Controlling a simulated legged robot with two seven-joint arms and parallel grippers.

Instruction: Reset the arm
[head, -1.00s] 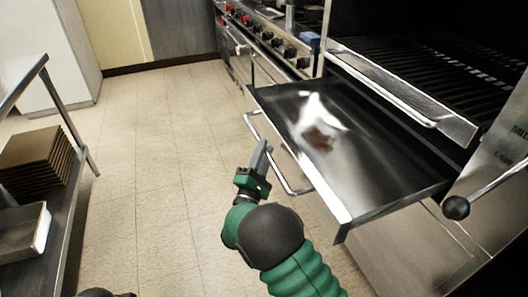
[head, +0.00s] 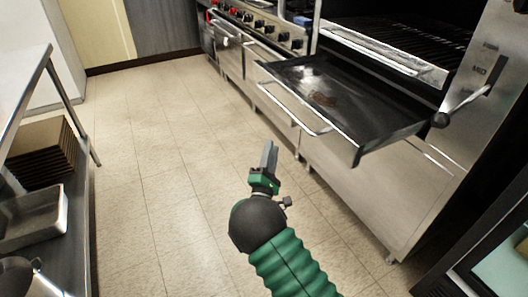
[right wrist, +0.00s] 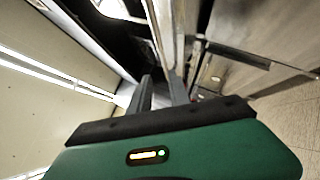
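My right gripper (head: 269,148) comes up from the bottom centre of the head view, over the tiled floor and in front of the grill unit. It holds nothing visible. In the right wrist view its two grey fingers (right wrist: 161,90) stand a little apart, with nothing seen between them. The gripper is clear of the pulled-out metal tray (head: 385,122) and its bar handle (head: 300,120) in the head view. My left gripper is not in view.
A range with red and black knobs (head: 262,32) stands at the back. A steel rack with brown stacked trays (head: 40,155) and a metal pan (head: 35,218) is at left. A dark-framed cabinet (head: 490,265) is at lower right. The floor between is clear.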

